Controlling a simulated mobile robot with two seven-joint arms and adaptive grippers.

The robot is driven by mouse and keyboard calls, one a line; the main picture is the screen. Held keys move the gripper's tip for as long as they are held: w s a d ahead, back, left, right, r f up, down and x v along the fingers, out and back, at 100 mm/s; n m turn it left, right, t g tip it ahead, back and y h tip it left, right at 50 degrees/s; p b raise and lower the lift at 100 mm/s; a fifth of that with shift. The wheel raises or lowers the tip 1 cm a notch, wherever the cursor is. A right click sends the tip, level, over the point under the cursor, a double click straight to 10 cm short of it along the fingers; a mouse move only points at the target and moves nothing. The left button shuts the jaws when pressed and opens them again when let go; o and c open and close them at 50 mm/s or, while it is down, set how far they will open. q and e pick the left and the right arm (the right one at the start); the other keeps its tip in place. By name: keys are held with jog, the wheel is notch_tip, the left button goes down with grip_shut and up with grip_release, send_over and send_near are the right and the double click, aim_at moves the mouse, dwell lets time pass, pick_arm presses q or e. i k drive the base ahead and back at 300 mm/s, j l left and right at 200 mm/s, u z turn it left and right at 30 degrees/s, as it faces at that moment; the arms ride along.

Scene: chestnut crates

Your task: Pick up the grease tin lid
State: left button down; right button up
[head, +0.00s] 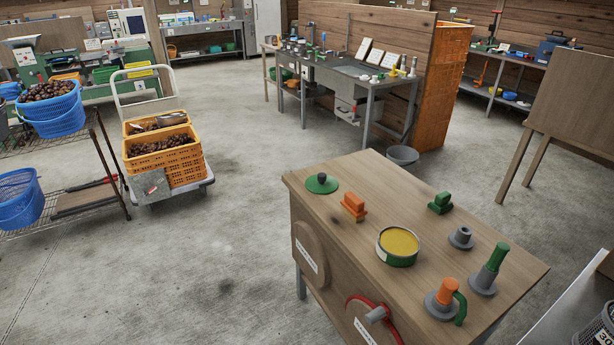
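The grease tin lid appears to be the round green disc with a dark knob (322,184), lying flat near the far left corner of the wooden workbench top (345,215). An open tin (398,258) with a green and white side and yellow grease inside stands near the middle of the same top, apart from the lid. Neither of my grippers is in view.
An orange block piece (354,206) sits between lid and tin. A green block piece (440,203), a grey flanged piece (460,237) and handled tools (485,275) stand to the right. A trolley with orange crates (180,180) stands left. Open concrete floor surrounds the bench's left side.

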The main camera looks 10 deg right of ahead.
aim_at(320, 183)
jog(key=i+j, duration=0.45)
jog(key=j, duration=0.15)
jog(key=i+j, duration=0.4)
jog(key=j, duration=0.15)
jog(key=i+j, duration=0.45)
jog(key=j, duration=0.15)
jog(key=i+j+z, duration=0.15)
jog(key=z, duration=0.25)
jog(key=i+j+z, duration=0.15)
jog(key=j+z, duration=0.25)
